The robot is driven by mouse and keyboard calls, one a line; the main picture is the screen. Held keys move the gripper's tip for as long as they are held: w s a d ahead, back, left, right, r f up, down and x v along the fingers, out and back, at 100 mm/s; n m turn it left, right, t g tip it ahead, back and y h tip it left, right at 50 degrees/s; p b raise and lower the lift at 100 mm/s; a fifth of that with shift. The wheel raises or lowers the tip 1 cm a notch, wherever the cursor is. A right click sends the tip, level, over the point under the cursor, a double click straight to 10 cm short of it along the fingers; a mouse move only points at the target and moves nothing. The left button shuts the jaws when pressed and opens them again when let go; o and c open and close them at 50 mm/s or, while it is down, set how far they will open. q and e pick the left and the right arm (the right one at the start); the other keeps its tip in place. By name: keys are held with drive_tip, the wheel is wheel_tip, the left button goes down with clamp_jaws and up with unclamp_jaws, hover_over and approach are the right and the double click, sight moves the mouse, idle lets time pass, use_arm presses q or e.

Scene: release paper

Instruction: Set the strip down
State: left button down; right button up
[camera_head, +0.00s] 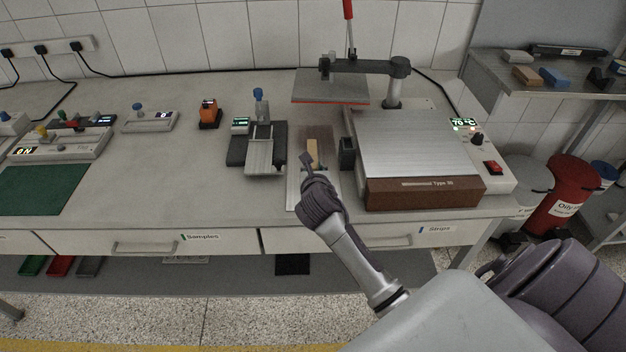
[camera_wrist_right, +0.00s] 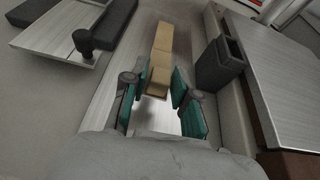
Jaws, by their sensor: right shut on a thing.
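The tan strip (camera_head: 312,150) is a short pale wooden-looking bar in the middle of the head view, at or just above a long light metal plate (camera_head: 293,190) on the bench. My right gripper (camera_head: 312,166) is shut on its near end. In the right wrist view the strip (camera_wrist_right: 161,45) points away from me between the teal finger pads (camera_wrist_right: 160,84), roughly along the plate (camera_wrist_right: 118,85). I cannot tell whether the strip touches the plate. My left gripper is out of view.
Right of the plate stand a small dark open holder (camera_head: 347,152) and a heated press marked 70 °C (camera_head: 415,150), its raised upper plate (camera_head: 330,88) behind. Left is a dark fixture with a silver slide (camera_head: 260,155). The bench is clear further left (camera_head: 160,185).

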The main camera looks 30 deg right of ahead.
drive_tip(key=shift+f, duration=2.05)
drive_tip(key=o, duration=0.9)
drive_tip(key=shift+f, duration=0.15)
drive_tip(key=shift+o, duration=0.2)
drive_tip(key=shift+r, duration=0.2)
drive_tip(key=v, duration=1.2)
drive_tip(key=shift+f, duration=0.1)
